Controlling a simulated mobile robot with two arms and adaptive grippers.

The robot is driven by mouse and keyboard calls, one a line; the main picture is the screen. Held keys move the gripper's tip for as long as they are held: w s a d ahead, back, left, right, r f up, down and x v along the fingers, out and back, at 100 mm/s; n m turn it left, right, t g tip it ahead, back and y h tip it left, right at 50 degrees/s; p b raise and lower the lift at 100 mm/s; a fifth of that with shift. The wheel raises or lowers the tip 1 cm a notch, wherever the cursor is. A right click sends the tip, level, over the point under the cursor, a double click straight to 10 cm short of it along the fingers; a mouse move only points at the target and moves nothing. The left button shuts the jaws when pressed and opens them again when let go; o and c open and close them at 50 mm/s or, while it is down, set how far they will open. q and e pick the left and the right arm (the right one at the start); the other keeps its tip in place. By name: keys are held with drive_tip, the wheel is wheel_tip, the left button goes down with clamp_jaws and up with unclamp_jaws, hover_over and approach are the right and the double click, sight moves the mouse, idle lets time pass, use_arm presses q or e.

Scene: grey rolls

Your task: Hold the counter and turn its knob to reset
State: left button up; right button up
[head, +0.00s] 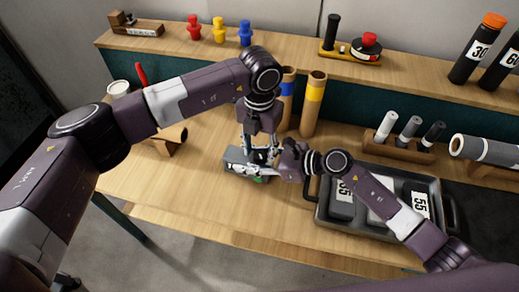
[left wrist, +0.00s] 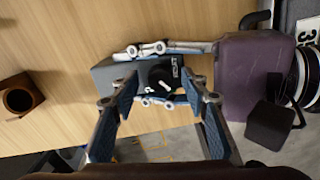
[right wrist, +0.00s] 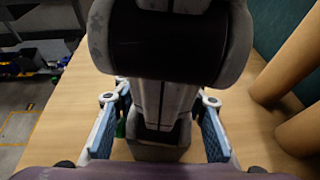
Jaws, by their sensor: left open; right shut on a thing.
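My left gripper (left wrist: 158,88) points down from above, open, with one finger on either side of the knob. In the right wrist view my left gripper hides most of the counter (right wrist: 158,152).
Two upright tubes (head: 313,105) stand close behind the counter. A black tray (head: 325,215) with labelled weights lies to the right. A wooden holder (head: 170,139) stands to the left. A raised shelf (head: 280,54) runs along the back. The table's front left is clear.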

use_arm(q)
clamp_jaws()
drive_tip(key=shift+n, duration=0.4)
drive_tip(key=n, duration=0.3)
drive_tip(key=shift+n, duration=2.5)
unclamp_jaws()
